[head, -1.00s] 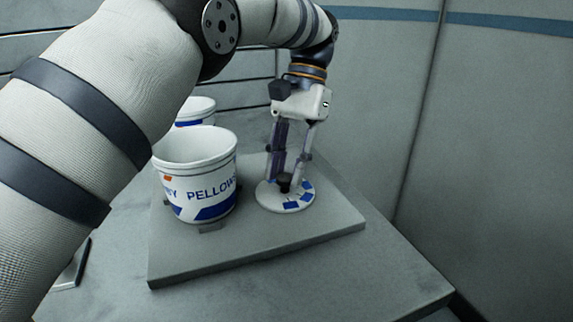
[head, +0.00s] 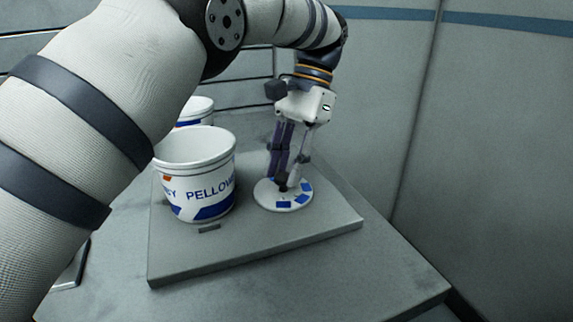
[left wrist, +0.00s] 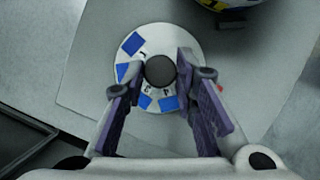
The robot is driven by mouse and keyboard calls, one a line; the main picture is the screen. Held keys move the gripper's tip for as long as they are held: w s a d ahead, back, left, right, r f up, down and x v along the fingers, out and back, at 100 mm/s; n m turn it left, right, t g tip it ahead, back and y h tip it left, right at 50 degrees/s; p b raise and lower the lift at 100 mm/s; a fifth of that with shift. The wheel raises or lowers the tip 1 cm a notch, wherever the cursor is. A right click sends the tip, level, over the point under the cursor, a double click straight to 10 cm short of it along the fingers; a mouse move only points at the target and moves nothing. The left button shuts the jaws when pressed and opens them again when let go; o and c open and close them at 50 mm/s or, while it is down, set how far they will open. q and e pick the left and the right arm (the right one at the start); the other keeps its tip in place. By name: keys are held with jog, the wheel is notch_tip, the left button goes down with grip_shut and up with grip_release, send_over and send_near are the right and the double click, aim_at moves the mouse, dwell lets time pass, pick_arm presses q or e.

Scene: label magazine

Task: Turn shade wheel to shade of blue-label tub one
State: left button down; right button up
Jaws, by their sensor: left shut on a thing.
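The shade wheel (head: 272,201) is a white disc with blue patches and digits, lying flat on a grey board to the right of the front tub. In the left wrist view the wheel (left wrist: 158,38) has a dark round knob (left wrist: 160,71) at its middle. My left gripper (head: 287,184) points down at the wheel and is shut on the knob; its fingers (left wrist: 160,78) stand on either side of it. A white tub (head: 196,176) with blue lettering, "PELLOW" in part, and a blue band stands left of the wheel. My right gripper is not in view.
A second white tub (head: 197,108) stands behind the front one, partly hidden. A wall (head: 480,130) rises at the right. The board's front is clear.

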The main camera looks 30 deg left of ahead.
pick_arm(q)
jog(key=c, duration=1.3)
grip_release()
